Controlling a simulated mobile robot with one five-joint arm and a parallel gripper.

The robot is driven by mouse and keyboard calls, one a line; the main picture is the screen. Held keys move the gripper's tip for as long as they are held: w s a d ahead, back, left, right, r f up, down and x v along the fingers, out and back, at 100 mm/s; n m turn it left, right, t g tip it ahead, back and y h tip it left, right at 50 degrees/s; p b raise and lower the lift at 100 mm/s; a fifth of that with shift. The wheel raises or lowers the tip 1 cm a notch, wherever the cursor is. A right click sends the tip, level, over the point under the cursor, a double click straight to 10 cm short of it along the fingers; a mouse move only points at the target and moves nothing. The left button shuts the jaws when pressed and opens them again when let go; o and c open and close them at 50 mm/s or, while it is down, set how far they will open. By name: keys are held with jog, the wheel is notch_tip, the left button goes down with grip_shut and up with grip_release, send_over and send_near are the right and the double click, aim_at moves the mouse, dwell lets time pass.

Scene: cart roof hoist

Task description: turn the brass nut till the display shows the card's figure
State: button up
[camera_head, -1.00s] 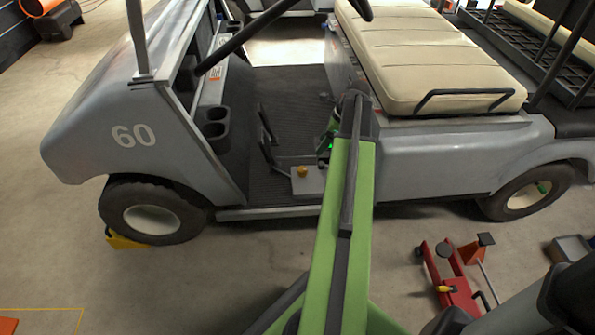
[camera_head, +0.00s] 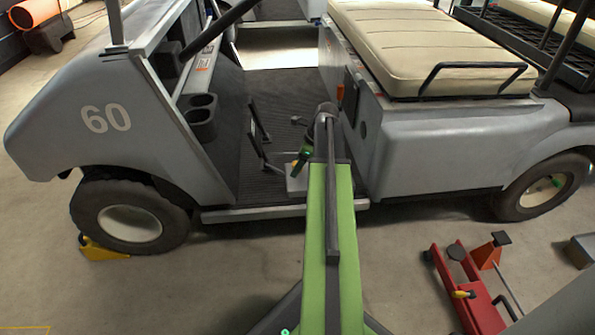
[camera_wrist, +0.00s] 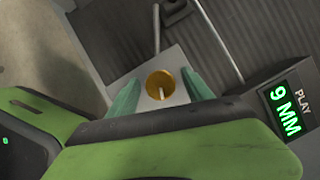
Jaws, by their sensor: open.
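The brass nut (camera_wrist: 159,82) sits on a pale plate (camera_wrist: 178,62), with a slot or pin mark across its face. My gripper (camera_wrist: 162,90) is open, with one green finger on each side of the nut; I cannot tell whether either touches it. A dark box with a display (camera_wrist: 285,112) stands to the right and reads "PLAY 9 MM" in green and white. In the head view my gripper (camera_head: 302,158) is over the plate (camera_head: 296,184) on the cart floor and hides the nut. I cannot make out a card with a readable figure.
The grey cart (camera_head: 440,145) has its floor open between dashboard and bench seat (camera_head: 425,45). Pedal rods (camera_head: 257,135) rise beside the plate. A red jack (camera_head: 470,290) stands at right, and a yellow chock (camera_head: 100,250) is at the front wheel.

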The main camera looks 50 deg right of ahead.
jog(key=shift+c, duration=0.3)
jog(key=c, duration=1.2)
jog(key=shift+d, duration=0.1)
grip_shut()
jog(key=shift+n, duration=0.4)
jog(key=n+g, duration=0.1)
jog(key=n, duration=0.1)
jog(key=n+y, duration=0.1)
jog(key=n, duration=0.1)
jog(key=shift+n+g, duration=0.4)
jog(key=n+g, duration=0.1)
jog(key=n, duration=0.1)
jog(key=n+y, duration=0.1)
jog(key=n, duration=0.1)
jog(key=shift+a+n+g, duration=0.2)
jog(key=shift+n+g, duration=0.2)
